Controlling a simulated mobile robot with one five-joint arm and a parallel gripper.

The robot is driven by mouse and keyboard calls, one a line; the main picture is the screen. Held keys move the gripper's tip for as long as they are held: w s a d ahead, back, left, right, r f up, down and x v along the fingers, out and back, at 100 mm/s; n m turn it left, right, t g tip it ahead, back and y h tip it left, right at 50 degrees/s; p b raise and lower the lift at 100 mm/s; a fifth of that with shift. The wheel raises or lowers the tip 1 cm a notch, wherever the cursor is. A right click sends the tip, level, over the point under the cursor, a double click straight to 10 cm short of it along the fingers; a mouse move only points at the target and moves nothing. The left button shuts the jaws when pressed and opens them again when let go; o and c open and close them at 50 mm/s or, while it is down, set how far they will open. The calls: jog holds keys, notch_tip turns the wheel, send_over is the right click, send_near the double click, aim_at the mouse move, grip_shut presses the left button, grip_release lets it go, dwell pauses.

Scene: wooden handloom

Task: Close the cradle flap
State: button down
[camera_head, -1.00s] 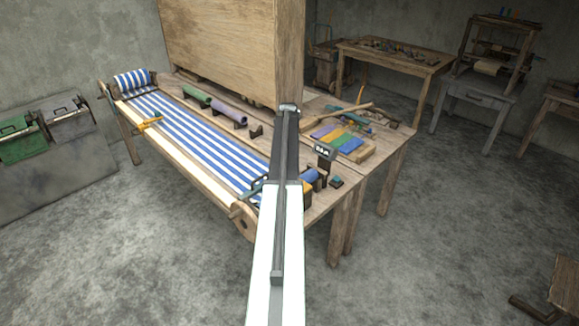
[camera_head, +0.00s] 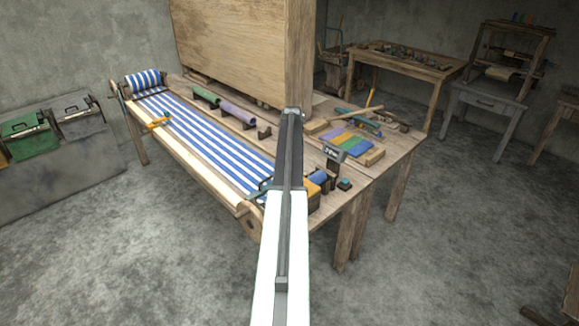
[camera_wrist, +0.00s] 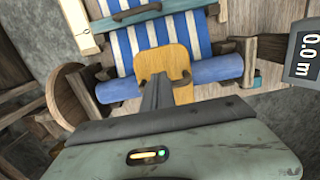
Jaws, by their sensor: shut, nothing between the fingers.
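In the wrist view an orange-yellow plate (camera_wrist: 165,58), which looks like the cradle flap, lies across the blue-and-white striped cloth and a blue roll (camera_wrist: 215,70). Dark curved hook-like pieces show near its lower edge. My gripper (camera_wrist: 157,82) shows as narrow dark fingers, shut and empty, in front of the plate's lower part; I cannot tell whether they touch it. A grey-green housing (camera_wrist: 185,150) with small lights fills the bottom of the view. In the head view the blue roll (camera_head: 318,177) sits at the loom's near end, and my arm hides the gripper.
The wooden table (camera_head: 345,185) carries striped cloth (camera_head: 205,135), a meter display (camera_head: 334,153) beside the roll, and a tall wooden panel (camera_head: 230,45). The display is also close on the right in the wrist view (camera_wrist: 305,52).

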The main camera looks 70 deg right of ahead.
jog(key=shift+r, duration=0.2)
jog(key=w+d+r+p, duration=0.2)
jog(key=w+r+p, duration=0.2)
jog(key=r+p, duration=0.7)
jog(key=shift+w+r+p, duration=0.2)
jog(key=shift+r+p, duration=0.2)
jog(key=shift+p, duration=0.2)
